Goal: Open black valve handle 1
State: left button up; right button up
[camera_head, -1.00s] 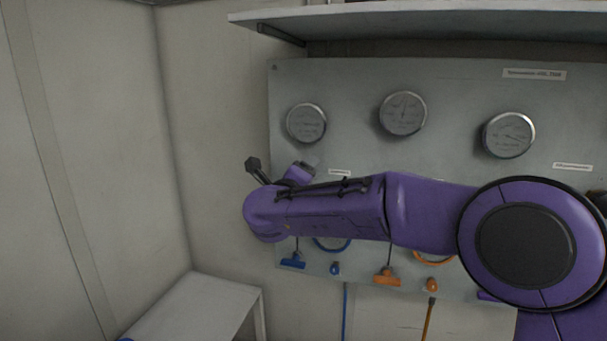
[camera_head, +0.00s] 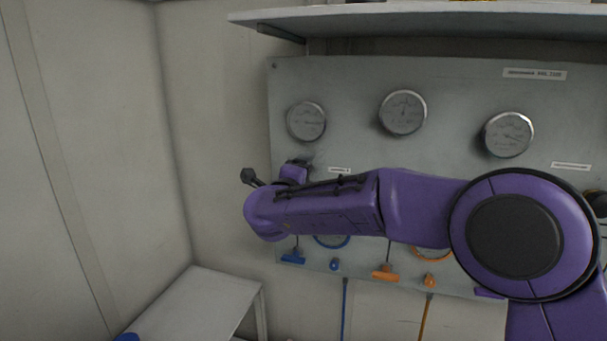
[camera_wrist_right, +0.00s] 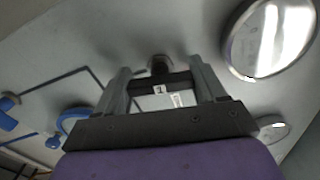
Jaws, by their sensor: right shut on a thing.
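In the right wrist view, the black valve handle (camera_wrist_right: 160,66) stands out from the grey panel. My right gripper (camera_wrist_right: 160,86) has one finger on each side of it and is shut on its dark bar. In the head view, my right arm reaches across the panel from the right. The right gripper (camera_head: 297,165) is barely seen there, at the panel's left side below the left gauge. The handle itself is hidden in that view. My left gripper is not in view.
The panel (camera_head: 350,85) carries gauges (camera_head: 403,113), a blue T-handle (camera_head: 293,258) and an orange T-handle (camera_head: 385,273). A shelf (camera_head: 430,20) juts out above. A white table (camera_head: 200,300) stands at the lower left. The left wall is bare.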

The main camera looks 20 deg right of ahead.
jog(key=o, duration=1)
jog(key=shift+o, duration=0.2)
jog(key=shift+a, duration=0.1)
jog(key=b+v, duration=0.5)
jog(key=v, duration=0.5)
jog(key=shift+s, duration=0.2)
jog(key=shift+a, duration=0.15)
